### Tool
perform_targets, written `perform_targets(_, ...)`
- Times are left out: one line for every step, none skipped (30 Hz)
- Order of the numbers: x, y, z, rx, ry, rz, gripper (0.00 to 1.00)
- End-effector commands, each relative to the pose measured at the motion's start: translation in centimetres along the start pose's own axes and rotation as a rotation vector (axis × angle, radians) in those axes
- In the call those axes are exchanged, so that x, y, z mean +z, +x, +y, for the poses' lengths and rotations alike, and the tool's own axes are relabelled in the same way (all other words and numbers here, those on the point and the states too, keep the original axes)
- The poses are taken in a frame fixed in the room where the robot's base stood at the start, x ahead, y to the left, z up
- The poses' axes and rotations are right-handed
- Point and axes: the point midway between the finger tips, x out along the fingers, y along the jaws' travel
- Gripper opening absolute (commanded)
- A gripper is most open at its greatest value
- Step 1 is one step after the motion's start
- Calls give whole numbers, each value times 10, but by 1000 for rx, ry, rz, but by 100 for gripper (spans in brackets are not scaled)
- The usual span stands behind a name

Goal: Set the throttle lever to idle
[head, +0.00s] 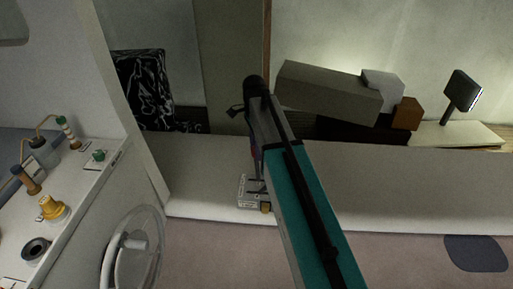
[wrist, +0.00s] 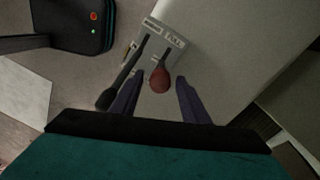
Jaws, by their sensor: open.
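A light grey control panel (wrist: 178,32) with small printed labels, one reading like "FULL", shows in the wrist view. It carries a lever with a red knob (wrist: 160,79) and a longer black lever (wrist: 124,75) to its left. I cannot tell for certain which is the throttle lever. My gripper (wrist: 160,80) is open, its two purple fingers either side of the red knob in the picture; contact cannot be told. The black lever lies just outside the left finger. In the head view the panel (head: 247,198) sits on the bench edge, partly hidden by my arm.
A long pale bench (head: 350,185) runs across the head view. A white counter (head: 75,200) with several small fittings and a white wheel (head: 133,250) stand at left. A grey box (head: 325,92) and a dark screen (head: 462,91) are at the back right. The floor in front is mostly clear.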

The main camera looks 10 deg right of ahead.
Motion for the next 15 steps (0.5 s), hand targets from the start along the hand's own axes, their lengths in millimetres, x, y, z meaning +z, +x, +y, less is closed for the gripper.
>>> perform_targets(0,2,0,0,0,0,42)
perform_targets(0,2,0,0,0,0,42)
perform_targets(0,3,0,0,0,0,42)
perform_targets(0,3,0,0,0,0,42)
perform_targets(0,4,0,0,0,0,42)
perform_targets(0,4,0,0,1,0,42)
perform_targets(0,4,0,0,1,0,42)
perform_targets(0,4,0,0,1,0,42)
perform_targets(0,4,0,0,1,0,42)
perform_targets(-1,4,0,0,1,0,42)
perform_targets(-1,4,0,0,1,0,42)
perform_targets(-1,4,0,0,1,0,40)
perform_targets(-1,4,0,0,1,0,35)
perform_targets(-1,4,0,0,1,0,30)
perform_targets(-1,4,0,0,1,0,23)
